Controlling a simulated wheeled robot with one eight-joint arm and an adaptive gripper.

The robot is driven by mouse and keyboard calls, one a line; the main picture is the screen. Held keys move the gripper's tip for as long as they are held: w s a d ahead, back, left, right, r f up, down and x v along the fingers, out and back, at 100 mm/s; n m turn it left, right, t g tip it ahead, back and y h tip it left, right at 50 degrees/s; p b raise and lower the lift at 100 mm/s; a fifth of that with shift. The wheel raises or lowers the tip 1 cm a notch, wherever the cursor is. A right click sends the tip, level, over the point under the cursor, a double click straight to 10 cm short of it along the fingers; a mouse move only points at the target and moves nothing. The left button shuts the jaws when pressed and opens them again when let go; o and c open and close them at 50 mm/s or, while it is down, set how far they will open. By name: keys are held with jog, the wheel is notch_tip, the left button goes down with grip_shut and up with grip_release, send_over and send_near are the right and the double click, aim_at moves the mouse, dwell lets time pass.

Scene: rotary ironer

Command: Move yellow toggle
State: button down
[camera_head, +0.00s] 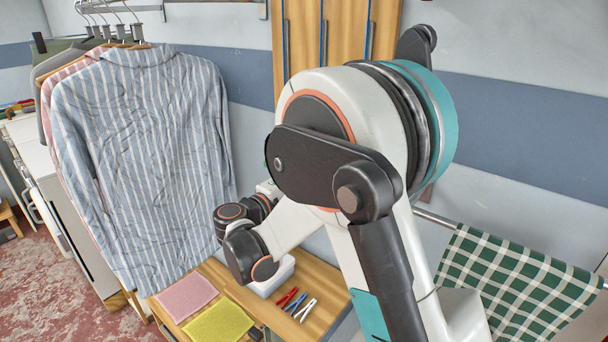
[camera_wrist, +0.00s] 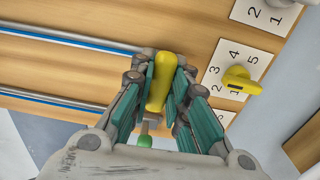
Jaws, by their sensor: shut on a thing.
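The yellow toggle (camera_wrist: 161,80) is a long yellow handle on a wooden panel, seen in the wrist view. My gripper (camera_wrist: 163,77) has its teal-padded fingers on both sides of the handle and is shut on it. The toggle's base is partly hidden by the fingers. In the head view my arm hides the gripper and the toggle.
A yellow rotary knob (camera_wrist: 240,81) on a white numbered plate (camera_wrist: 223,103) is close to the right of my gripper. Another numbered plate (camera_wrist: 262,14) is above it. Something green (camera_wrist: 145,141) shows below the handle. Metal rails (camera_wrist: 70,40) run left. Striped shirt (camera_head: 140,150) hangs left.

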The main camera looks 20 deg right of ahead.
jog(key=shift+s+f, duration=0.15)
jog(key=shift+f, duration=0.25)
jog(key=c, duration=1.5)
grip_release()
jog(key=shift+r, duration=0.1)
jog(key=shift+a, duration=0.2)
jog(key=v, duration=1.1)
jog(key=shift+s+a, duration=0.2)
